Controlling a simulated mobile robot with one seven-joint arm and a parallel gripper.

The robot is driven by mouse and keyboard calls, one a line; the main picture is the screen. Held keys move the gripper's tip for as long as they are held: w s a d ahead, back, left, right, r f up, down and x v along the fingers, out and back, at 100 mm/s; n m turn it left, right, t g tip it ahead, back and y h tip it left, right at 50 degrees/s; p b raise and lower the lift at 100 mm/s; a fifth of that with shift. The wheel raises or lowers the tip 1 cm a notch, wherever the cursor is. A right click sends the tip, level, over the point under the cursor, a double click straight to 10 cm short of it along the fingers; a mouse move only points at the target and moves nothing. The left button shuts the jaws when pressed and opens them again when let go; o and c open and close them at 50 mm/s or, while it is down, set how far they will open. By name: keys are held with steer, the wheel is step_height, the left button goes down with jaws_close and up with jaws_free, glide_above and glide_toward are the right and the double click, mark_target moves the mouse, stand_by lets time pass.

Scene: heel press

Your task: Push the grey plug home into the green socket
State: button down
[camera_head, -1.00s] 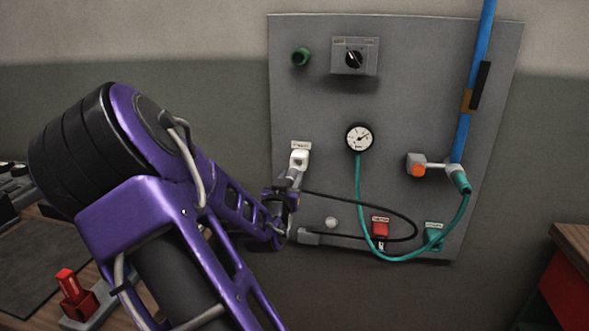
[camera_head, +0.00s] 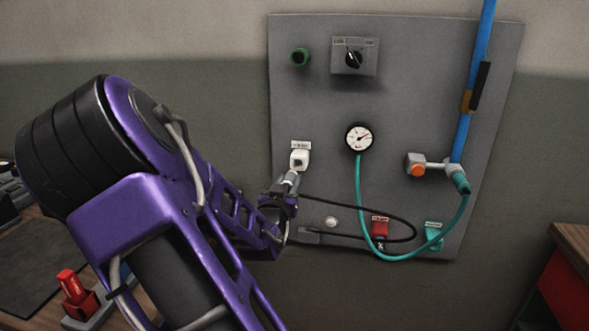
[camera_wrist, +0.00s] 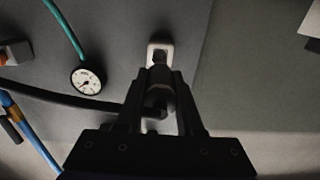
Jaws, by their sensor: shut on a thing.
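The grey plug (camera_head: 291,181) is a small cylinder in my gripper (camera_head: 283,195), just below the white socket (camera_head: 300,158) at the panel's left side. A black cable runs from it. In the wrist view my gripper (camera_wrist: 158,84) has its fingers on either side of the plug (camera_wrist: 159,73), whose tip overlaps the lower part of the white socket (camera_wrist: 160,47). I cannot tell there whether they touch. The green socket (camera_head: 434,234) is at the panel's lower right, well away from my gripper. It is not in the wrist view.
A red socket (camera_head: 380,229) sits left of the green one. The black cable (camera_head: 400,207) loops across the lower panel. A teal hose (camera_head: 360,205) hangs from the gauge (camera_head: 359,138). A blue pipe (camera_head: 467,130) and an orange-ended fitting (camera_head: 416,169) are at right.

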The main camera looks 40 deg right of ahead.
steer(key=shift+s+a, duration=0.35)
steer(key=shift+a, duration=0.1)
step_height(320, 180, up, 11)
steer(key=p, duration=1)
steer(key=shift+r, duration=0.2)
step_height(320, 180, up, 17)
glide_above(288, 179)
steer(key=shift+f, duration=0.2)
stand_by(0.9)
steer(key=shift+w+d, duration=0.1)
steer(key=shift+d, duration=0.05)
steer(key=b+x, duration=0.3)
steer(key=x, duration=0.1)
steer(key=shift+w+d, duration=0.25)
stand_by(0.8)
steer(key=shift+p, duration=0.7)
stand_by(1.3)
